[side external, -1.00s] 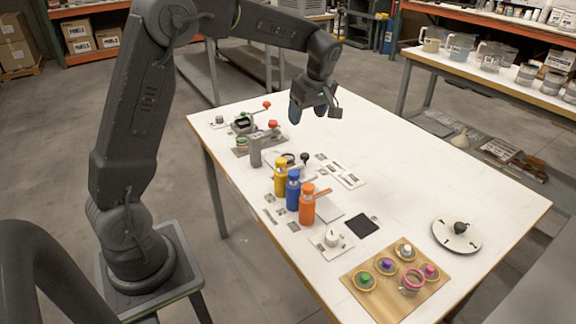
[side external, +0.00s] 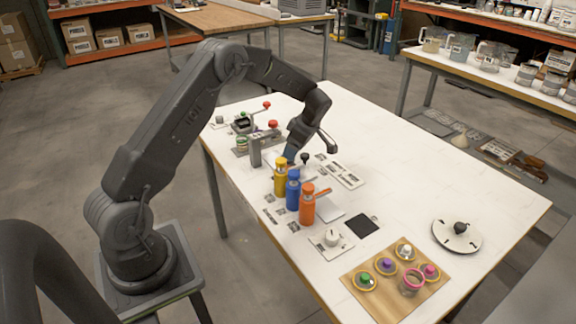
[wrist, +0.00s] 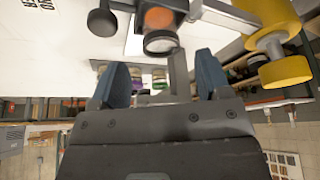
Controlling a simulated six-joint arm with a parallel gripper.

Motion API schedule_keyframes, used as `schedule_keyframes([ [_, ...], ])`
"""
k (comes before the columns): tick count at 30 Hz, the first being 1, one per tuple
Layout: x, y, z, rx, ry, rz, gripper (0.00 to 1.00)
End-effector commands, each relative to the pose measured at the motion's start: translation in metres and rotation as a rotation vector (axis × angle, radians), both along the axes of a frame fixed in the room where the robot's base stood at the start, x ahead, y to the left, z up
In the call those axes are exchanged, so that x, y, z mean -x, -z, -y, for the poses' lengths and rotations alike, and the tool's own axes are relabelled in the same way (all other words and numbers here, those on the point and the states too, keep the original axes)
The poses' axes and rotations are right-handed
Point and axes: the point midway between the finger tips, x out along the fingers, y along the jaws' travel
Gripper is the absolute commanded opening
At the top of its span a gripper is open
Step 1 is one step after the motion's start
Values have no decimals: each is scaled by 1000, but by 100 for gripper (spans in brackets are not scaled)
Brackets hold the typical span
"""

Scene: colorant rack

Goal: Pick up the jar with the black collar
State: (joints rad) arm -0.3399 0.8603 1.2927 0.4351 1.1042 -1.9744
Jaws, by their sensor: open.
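In the wrist view, a small jar with a dark collar and an orange patch (wrist: 160,42) shows just past the fingertips, between them in the picture. My gripper (wrist: 163,70) is open and empty, its two blue fingers apart. In the side view, my gripper (side external: 289,156) is low over the table, behind the yellow bottle (side external: 280,180). I cannot make out the dark-collared jar there; the gripper and bottles cover that spot. Contact between the fingers and the jar cannot be told.
The blue (side external: 292,190) and orange bottles (side external: 307,206) stand in line with the yellow one, close by. A black knob (side external: 305,157) is right of the gripper. A wooden board (side external: 352,275) with several coloured-top jars lies at the front. The table's right side (side external: 420,180) is mostly clear.

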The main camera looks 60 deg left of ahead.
Motion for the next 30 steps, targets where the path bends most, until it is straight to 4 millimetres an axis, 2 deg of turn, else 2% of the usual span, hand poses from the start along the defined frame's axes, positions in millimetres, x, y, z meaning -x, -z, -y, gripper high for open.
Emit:
schedule_keyframes([
  [4,3,10,-4,1,-1,-2,70],
  [12,12,44,-18,1,-1,-2,70],
  [21,12,49,-20,0,0,0,70],
  [23,12,49,-20,0,0,1,67],
  [30,12,49,-20,0,0,1,44],
])
